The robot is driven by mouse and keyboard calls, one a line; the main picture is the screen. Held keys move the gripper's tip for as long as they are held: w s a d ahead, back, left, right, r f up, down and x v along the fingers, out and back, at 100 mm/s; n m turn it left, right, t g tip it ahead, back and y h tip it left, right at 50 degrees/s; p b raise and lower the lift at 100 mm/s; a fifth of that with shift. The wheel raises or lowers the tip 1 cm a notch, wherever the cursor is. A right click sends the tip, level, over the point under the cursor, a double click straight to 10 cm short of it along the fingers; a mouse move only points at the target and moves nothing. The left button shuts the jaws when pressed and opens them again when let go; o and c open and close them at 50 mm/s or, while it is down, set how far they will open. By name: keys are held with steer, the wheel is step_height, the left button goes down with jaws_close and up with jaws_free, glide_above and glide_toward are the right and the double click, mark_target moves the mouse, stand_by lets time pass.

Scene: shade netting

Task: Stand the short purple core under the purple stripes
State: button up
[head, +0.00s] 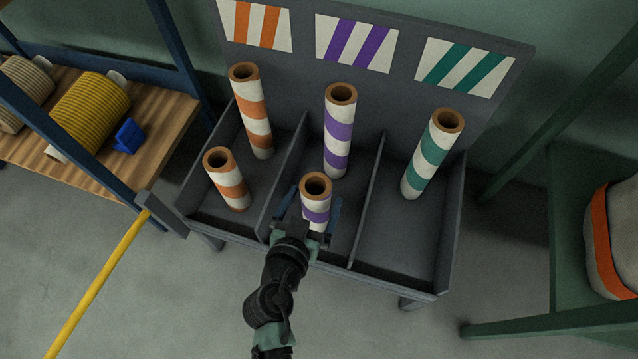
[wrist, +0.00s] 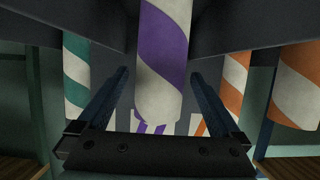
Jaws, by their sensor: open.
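The short purple core (head: 316,198), white with a purple spiral and a brown open top, is upright in the front of the middle compartment. That compartment is below the panel with purple stripes (head: 356,43). My gripper (head: 314,206) is open, one finger on each side of the core. In the wrist view the core (wrist: 162,55) is between the two spread fingers (wrist: 160,75), with a gap on each side. Its foot is hidden behind my gripper in the head view. A taller purple core (head: 339,130) stands behind it.
Two orange cores (head: 252,115) (head: 225,180) stand in the left compartment, and a green core (head: 432,155) in the right. Thin dividers (head: 368,195) separate the compartments. A yellow pole (head: 100,280) leans at the left. The right compartment's front is clear.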

steer(key=p+v, duration=0.1)
steer(key=v, duration=0.6)
steer(key=w+d+r+t, duration=0.15)
steer(key=w+r, duration=0.35)
steer(key=r, duration=0.7)
steer(key=w+d+r+t, duration=0.1)
steer(key=w+r+t, duration=0.25)
steer(key=r, duration=0.75)
steer(key=w+d+r+t, duration=0.15)
steer(key=w+r, duration=0.35)
steer(key=r, duration=0.7)
steer(key=s+r+n+t+y, duration=0.1)
steer(key=s+r+t, duration=0.3)
steer(key=r, duration=1)
steer(key=s+a+r+n+t+y, duration=0.1)
steer(key=s+r, duration=0.6)
steer(key=r, duration=0.7)
steer(key=n+t+y, duration=0.1)
steer(key=t+y, duration=0.1)
steer(key=t, duration=0.1)
steer(key=shift+s+r+n, duration=0.25)
steer(key=shift+r+n, duration=0.05)
steer(key=shift+r, duration=0.05)
steer(key=shift+a, duration=0.1)
